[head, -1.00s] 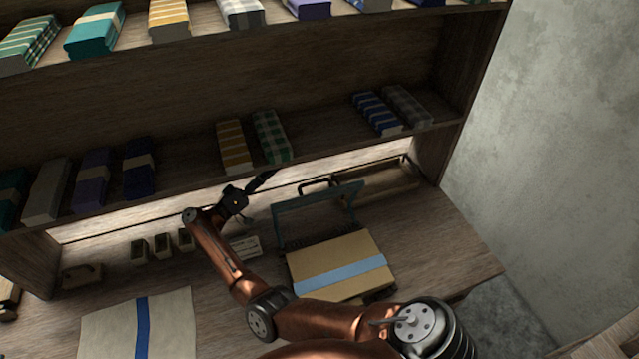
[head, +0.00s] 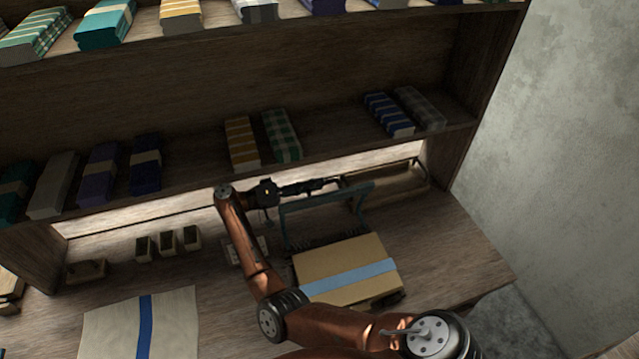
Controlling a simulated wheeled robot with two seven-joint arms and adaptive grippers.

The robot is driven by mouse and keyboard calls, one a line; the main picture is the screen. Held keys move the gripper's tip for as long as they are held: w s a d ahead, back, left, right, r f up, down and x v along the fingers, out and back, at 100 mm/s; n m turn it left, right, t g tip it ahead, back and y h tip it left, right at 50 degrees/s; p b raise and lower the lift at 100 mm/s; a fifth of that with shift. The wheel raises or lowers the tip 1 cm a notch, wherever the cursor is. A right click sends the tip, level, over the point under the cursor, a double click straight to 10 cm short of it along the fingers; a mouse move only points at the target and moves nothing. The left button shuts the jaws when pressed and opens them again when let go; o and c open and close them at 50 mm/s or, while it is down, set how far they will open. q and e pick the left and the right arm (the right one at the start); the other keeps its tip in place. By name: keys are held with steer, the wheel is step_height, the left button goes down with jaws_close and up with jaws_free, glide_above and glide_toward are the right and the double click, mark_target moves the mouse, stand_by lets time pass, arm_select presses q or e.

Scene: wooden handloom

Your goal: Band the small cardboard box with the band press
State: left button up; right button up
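The small cardboard box (head: 338,258) lies flat on the bench, with a light blue band (head: 350,276) across its top. The band press (head: 290,222) stands behind the box; its dark green frame is raised and upright. My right gripper (head: 325,186) reaches in from the left of the press, its dark fingers at the top bar of the frame, where the handle is. The gripper hides the handle, and I cannot tell whether its fingers are closed around it. My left gripper is out of view.
A shelf with folded cloth bundles (head: 282,136) overhangs the back of the bench. A wooden tray (head: 395,185) lies behind the press on the right. Small wooden blocks (head: 167,243) and a cloth with a blue stripe (head: 110,325) lie to the left. The bench's right side is clear.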

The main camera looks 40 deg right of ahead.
steer(key=shift+x, duration=0.85)
steer(key=shift+c, duration=0.3)
jaws_close()
